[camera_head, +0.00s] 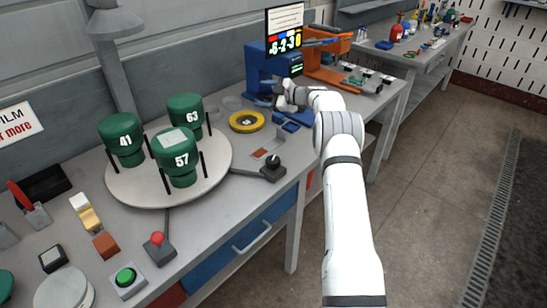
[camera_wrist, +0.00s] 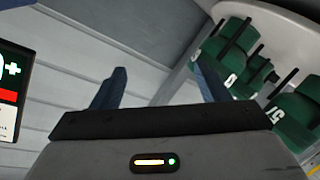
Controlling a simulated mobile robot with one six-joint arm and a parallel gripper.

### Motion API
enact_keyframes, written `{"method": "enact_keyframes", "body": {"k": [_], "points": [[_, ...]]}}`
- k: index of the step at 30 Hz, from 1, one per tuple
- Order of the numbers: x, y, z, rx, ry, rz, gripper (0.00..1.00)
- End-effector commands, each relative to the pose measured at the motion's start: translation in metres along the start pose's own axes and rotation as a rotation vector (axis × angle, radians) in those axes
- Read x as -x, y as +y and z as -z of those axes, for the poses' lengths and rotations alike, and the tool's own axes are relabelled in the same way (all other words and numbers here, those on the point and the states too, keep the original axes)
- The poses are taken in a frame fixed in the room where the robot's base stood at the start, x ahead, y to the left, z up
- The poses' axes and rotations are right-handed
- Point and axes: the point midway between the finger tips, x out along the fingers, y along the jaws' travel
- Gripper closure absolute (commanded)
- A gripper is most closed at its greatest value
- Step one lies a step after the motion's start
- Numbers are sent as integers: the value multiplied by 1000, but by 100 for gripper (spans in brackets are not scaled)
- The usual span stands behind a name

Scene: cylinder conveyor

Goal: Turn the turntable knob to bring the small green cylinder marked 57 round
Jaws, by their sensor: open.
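The round white turntable (camera_head: 203,180) bears three green cylinders in the head view. The cylinder marked 57 (camera_head: 177,159) is at the front, 41 (camera_head: 123,139) at the left and 63 (camera_head: 185,114) at the back. A black knob (camera_head: 272,162) on a dark base stands just right of the turntable. My gripper (camera_head: 284,97) is up by the blue machine, behind the knob and apart from it. In the wrist view its blue fingers (camera_wrist: 158,85) are spread with nothing between them. The 57 cylinder (camera_wrist: 297,115) and the turntable (camera_wrist: 285,35) show tilted at the right.
A blue machine (camera_head: 262,72) with a screen above it and an orange machine (camera_head: 325,62) stand at the back. A yellow ring (camera_head: 247,121) lies behind the knob. A red button (camera_head: 157,238) and a green button (camera_head: 126,276) are at the bench front. The floor at right is clear.

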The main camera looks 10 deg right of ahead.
Motion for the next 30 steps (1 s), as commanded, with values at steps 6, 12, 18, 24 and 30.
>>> {"method": "enact_keyframes", "body": {"k": [6,12,18,24,30], "points": [[5,72,-7,-53,-275,-396,32],[39,82,-29,-220,-614,-599,32],[78,29,-42,-474,-977,-599,32],[104,-70,-17,-765,-1286,-378,32],[117,-151,32,-977,-1440,-86,32]]}}
